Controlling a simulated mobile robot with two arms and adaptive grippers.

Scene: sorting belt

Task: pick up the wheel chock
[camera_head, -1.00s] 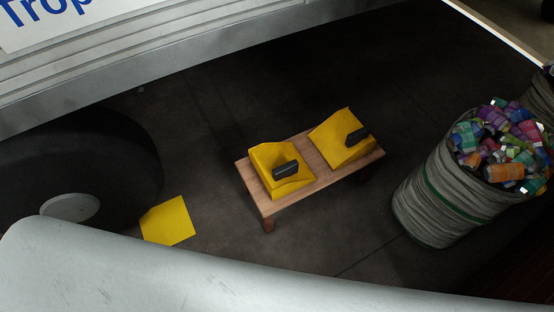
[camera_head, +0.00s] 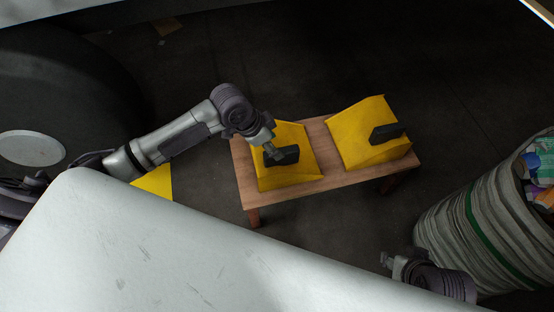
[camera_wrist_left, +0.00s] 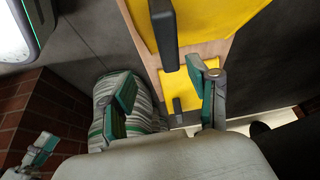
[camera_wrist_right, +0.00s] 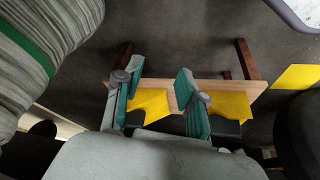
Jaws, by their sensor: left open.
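Two yellow wheel chocks with black handles sit on a wooden bench. My left gripper (camera_head: 272,150) is open at the handle of the left chock (camera_head: 296,170); whether it touches the handle I cannot tell. The right chock (camera_head: 362,128) stands beside it, free of any gripper. In the left wrist view, the open fingers (camera_wrist_left: 162,98) show below a large chock (camera_wrist_left: 205,18) and its handle (camera_wrist_left: 162,28); a second chock (camera_wrist_left: 188,84) shows farther off. My right gripper (camera_head: 392,262) is at lower right; in the right wrist view its fingers (camera_wrist_right: 155,92) are apart and empty.
The wooden bench (camera_head: 243,172) stands on dark floor. A striped sack bin (camera_head: 455,225) of cans is at right. A big wheel (camera_head: 70,90) and a yellow piece (camera_head: 155,181) on the floor are at left. A pale panel (camera_head: 150,260) covers the lower front.

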